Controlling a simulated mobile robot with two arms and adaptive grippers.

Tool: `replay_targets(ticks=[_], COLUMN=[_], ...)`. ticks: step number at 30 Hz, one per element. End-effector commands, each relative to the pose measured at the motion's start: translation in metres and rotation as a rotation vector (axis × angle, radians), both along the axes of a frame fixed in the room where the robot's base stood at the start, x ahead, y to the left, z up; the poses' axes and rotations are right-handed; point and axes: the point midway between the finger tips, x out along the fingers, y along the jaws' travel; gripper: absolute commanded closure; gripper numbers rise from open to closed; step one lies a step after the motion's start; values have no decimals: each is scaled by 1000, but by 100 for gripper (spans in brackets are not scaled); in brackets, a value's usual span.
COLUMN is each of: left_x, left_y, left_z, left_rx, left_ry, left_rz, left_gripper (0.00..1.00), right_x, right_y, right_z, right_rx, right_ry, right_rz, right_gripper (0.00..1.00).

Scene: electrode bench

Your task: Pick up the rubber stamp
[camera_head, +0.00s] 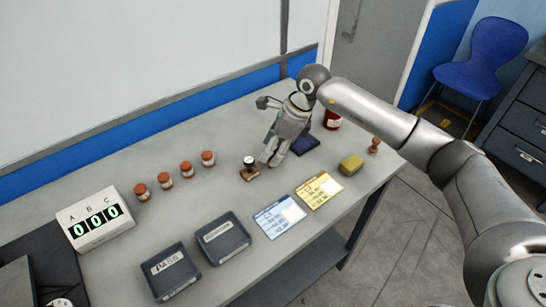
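A small stamp-like object (249,170) with a brown base and a dark knob with a pale top stands on the grey bench. A second one, a reddish-brown turned wooden piece (375,146), stands near the bench's right end; I cannot tell for certain which is the rubber stamp. My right gripper (271,161) points down just right of the dark-knobbed object, apparently apart from it. Its fingertips look close together, but their gap is not clear. My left gripper is out of view.
A dark blue pad (305,144) and a red jar (332,120) are close to my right gripper. A yellow block (351,165), two cards and two dark trays (222,239) lie toward the front. Several brown-capped jars and a white counter box (97,220) are left.

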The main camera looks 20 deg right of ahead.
Motion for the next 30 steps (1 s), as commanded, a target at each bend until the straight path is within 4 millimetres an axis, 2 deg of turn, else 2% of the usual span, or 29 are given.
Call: replay_targets(ticks=[2,10,18,23,27,30], left_x=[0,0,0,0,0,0], left_y=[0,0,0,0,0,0], left_z=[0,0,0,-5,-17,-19], left_rx=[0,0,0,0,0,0], left_ry=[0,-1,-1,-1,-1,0], left_rz=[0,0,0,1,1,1], left_gripper=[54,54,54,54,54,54], right_x=[0,0,0,1,2,-17], right_y=[0,0,0,0,-1,3], right_z=[0,1,2,10,31,52], right_rx=[0,0,1,1,-1,-1], right_ry=[0,0,-1,-5,-8,-7], right_rz=[0,0,0,-1,0,5], right_gripper=[64,99,100,100,100,100])
